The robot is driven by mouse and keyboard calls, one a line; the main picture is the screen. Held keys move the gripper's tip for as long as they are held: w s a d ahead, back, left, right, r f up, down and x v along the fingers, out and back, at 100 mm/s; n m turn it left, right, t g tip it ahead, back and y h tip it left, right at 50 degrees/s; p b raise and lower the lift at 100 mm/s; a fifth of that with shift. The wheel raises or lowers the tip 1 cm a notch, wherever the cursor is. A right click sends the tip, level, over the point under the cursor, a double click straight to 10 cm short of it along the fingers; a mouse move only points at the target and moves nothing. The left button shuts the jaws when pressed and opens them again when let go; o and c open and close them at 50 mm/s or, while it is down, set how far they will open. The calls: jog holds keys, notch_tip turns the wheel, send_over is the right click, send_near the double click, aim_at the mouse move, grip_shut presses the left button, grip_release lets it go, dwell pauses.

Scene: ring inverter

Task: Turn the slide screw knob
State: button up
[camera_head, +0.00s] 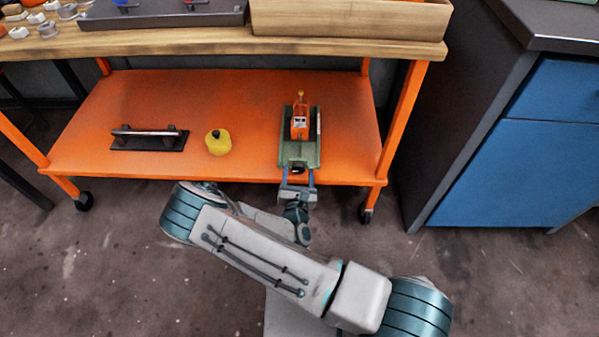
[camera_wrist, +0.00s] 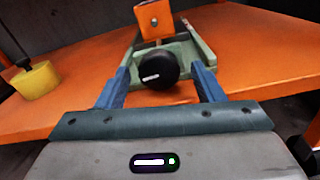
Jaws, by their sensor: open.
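A green slide base (camera_head: 299,150) with an orange block (camera_head: 299,122) on it sits on the lower orange shelf, right of its middle. Its black round knob (camera_wrist: 158,69) faces me at the near end, with a white mark on its face. In the head view the knob (camera_head: 297,170) shows small at the shelf's front edge. My gripper (camera_wrist: 159,84) is open, with one blue finger on each side of the knob. Whether the fingers touch the knob I cannot tell; gaps show on both sides in the wrist view.
A yellow round object (camera_head: 218,142) and a black plate with a handle (camera_head: 148,138) lie on the orange shelf (camera_head: 245,105) to the left. A wooden top (camera_head: 220,42) hangs over it. An orange leg (camera_head: 403,120) and blue cabinet (camera_head: 520,170) stand right.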

jog(key=c, duration=1)
jog(key=shift+r+m+p, duration=0.2)
jog(key=shift+m+p, duration=0.1)
jog(key=shift+p, duration=0.3)
jog(key=shift+m+p, duration=0.3)
jog(key=shift+p, duration=0.05)
jog(key=shift+m+p, duration=0.6)
jog(key=shift+p, duration=0.25)
jog(key=shift+f+m+p, duration=0.1)
jog(key=shift+m+p, duration=1.35)
jog(key=shift+m, duration=0.25)
jog(key=shift+a, duration=0.1)
